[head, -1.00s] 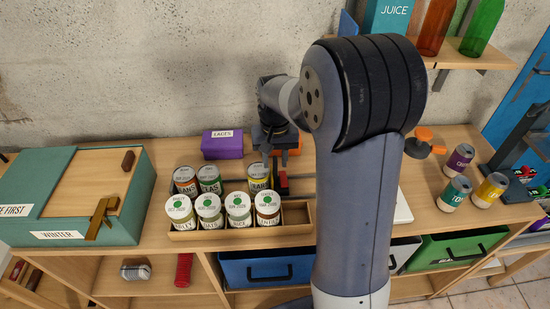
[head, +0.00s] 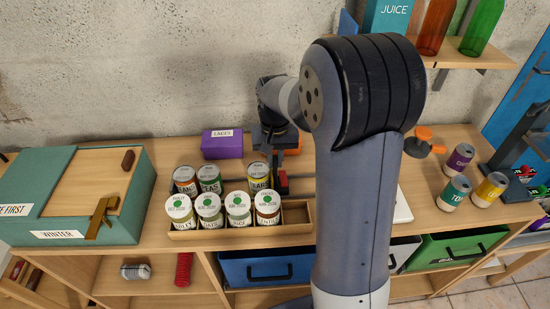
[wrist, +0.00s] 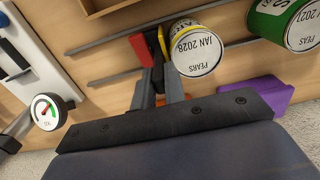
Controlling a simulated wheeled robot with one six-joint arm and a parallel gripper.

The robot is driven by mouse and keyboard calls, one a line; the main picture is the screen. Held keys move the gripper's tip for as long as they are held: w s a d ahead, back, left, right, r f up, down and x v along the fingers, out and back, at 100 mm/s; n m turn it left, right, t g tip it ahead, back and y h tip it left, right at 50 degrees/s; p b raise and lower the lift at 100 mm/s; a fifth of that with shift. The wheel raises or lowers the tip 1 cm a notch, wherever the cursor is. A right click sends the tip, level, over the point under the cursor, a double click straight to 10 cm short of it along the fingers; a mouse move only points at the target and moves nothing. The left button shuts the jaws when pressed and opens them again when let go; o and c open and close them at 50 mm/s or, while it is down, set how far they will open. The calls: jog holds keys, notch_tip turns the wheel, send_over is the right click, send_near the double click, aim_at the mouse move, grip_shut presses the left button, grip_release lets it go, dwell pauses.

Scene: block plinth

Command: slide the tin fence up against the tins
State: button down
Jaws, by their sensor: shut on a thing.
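The tin fence, a red upright piece (head: 283,182), stands on a grey rail at the right end of the back row of tins. It also shows in the wrist view (wrist: 142,46). My gripper (wrist: 157,82) points down and is shut on the fence; its fingers partly hide it. The yellow pears tin (wrist: 196,50) stands close beside the fence and fingers, and shows in the head view (head: 259,171). Whether they touch cannot be told. Left of it in the back row, after a gap, are a green tin (head: 209,175) and an orange-labelled tin (head: 184,176).
A purple box (head: 222,143) stands behind the tins. A dial gauge (wrist: 47,111) shows at left in the wrist view. A teal box (head: 60,190) stands left of the tray.

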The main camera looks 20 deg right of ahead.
jog(key=w+a, duration=0.1)
jog(key=a, duration=0.7)
jog(key=shift+w+a+p, duration=0.15)
jog(key=shift+w+p, duration=0.2)
jog(key=shift+p, duration=0.05)
jog(key=c, duration=1.5)
grip_release()
jog(key=shift+o, duration=0.2)
jog(key=shift+r, duration=0.1)
notch_tip(320, 180, up, 11)
jog(key=shift+b, duration=0.3)
jog(key=shift+f, duration=0.2)
